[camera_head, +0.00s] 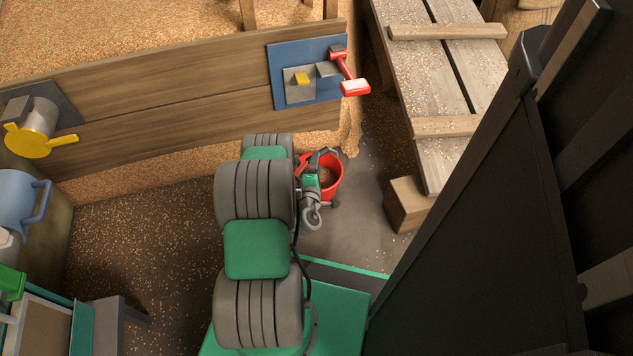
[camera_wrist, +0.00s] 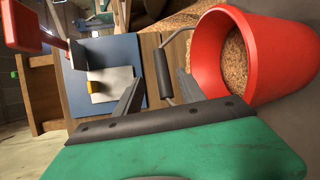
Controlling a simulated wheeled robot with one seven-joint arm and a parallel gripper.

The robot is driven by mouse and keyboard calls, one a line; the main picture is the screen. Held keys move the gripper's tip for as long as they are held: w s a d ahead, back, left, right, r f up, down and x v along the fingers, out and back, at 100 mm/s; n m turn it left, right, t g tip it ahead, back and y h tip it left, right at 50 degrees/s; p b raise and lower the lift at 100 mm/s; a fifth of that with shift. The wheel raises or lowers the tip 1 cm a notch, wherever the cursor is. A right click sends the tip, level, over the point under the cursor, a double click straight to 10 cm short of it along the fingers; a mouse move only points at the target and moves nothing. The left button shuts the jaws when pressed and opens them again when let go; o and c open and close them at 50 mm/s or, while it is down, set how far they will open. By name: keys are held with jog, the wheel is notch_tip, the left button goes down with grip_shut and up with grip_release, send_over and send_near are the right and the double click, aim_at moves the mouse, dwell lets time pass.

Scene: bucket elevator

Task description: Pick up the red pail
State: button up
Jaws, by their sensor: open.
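The red pail (camera_head: 338,186) stands on the floor in front of the wooden board wall in the head view. In the wrist view the pail (camera_wrist: 284,48) fills the upper right, with tan grain visible inside. Its wire handle has a dark grip (camera_wrist: 163,73) that stands out to the left of the rim. My gripper (camera_head: 321,158) is over the pail and partly hides it. In the wrist view my gripper (camera_wrist: 159,86) is open, with one finger on each side of the handle grip. I cannot tell whether either finger touches it.
A blue panel (camera_head: 284,99) with a red lever (camera_head: 354,86) is on the board wall (camera_head: 190,91). A wooden ramp (camera_head: 431,82) and block (camera_head: 408,205) are right of the pail. A large black structure (camera_head: 480,230) rises at right. Loose grain lies on the floor.

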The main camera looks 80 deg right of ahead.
jog(key=shift+w+d+f+b, duration=0.15)
jog(key=shift+d+f+b, duration=0.05)
jog(key=shift+d, duration=0.6)
jog(key=shift+w+d+f+b, duration=0.1)
jog(key=shift+d+f+b, duration=0.1)
jog(key=shift+d, duration=0.65)
jog(key=shift+w+d+f+b, duration=0.15)
jog(key=shift+d+f, duration=0.05)
jog(key=shift+d, duration=0.6)
grip_shut()
jog(key=shift+d+r, duration=0.15)
jog(key=shift+r, duration=0.05)
